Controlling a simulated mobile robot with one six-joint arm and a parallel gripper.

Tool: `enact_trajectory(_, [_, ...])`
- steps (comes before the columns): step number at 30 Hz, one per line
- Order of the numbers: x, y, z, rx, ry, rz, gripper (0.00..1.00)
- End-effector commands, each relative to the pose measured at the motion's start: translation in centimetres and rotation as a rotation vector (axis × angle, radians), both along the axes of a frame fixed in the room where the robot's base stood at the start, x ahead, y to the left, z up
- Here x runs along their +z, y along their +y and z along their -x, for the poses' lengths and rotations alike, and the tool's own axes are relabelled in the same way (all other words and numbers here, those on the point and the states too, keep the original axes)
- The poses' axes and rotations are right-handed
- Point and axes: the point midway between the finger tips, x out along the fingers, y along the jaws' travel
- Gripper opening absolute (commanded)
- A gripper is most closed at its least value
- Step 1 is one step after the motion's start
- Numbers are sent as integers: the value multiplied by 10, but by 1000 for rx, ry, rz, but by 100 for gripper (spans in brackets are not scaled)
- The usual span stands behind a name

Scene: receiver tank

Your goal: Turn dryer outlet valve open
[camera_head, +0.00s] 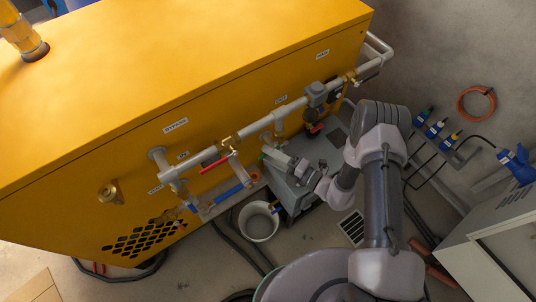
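Several valves sit on a grey pipe run (250,132) along the front of the yellow cabinet (200,60). A red lever (215,162) is beside a brass fitting left of centre. Another red handle (315,129) is under the grey block on the pipe. A brass-coloured valve (350,77) is near the pipe's right end. My gripper (272,154) points left, just below the pipe between the two red handles. Its fingers are too small to tell open from shut.
A white bucket (259,222) stands on the floor below the pipes. A grey box (292,193) is beneath my gripper. A blue handle (228,193) is on the lower pipe. Bottles on a wall rack (462,155) and a white cabinet (490,240) are at the right.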

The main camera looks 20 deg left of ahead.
Motion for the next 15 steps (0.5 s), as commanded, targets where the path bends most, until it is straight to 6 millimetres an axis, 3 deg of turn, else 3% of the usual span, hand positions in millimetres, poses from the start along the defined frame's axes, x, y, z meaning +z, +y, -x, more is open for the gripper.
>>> enact_trajectory(11, [1, 10, -3, 0, 0, -1, 37])
enact_trajectory(15, [1, 10, -3, 0, 0, -1, 12])
